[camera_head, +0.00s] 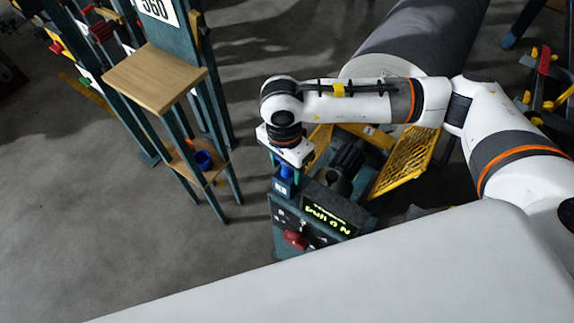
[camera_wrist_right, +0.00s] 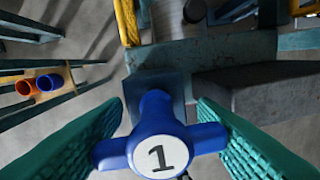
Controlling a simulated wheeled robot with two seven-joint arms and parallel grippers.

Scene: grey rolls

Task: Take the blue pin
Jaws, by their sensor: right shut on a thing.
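The blue pin (camera_wrist_right: 155,112) has a T-shaped handle with a white round label reading 1. It shows large in the right wrist view, between two green ribbed fingers. In the head view the blue pin (camera_head: 286,173) is a small blue patch just below my right gripper (camera_head: 289,160), on top of the teal machine (camera_head: 280,222). My right gripper is shut on the pin's handle. Whether the pin's lower end sits in the machine is hidden by the handle. My left gripper is not in view.
A large grey roll (camera_head: 420,45) lies behind the machine. Yellow mesh guards (camera_head: 405,160) stand open beside it. A lit display (camera_head: 327,218) and red knob (camera_head: 295,240) are on the machine's front. Left stands a wooden-topped stand (camera_head: 155,78) with blue and orange cups (camera_head: 203,160) below.

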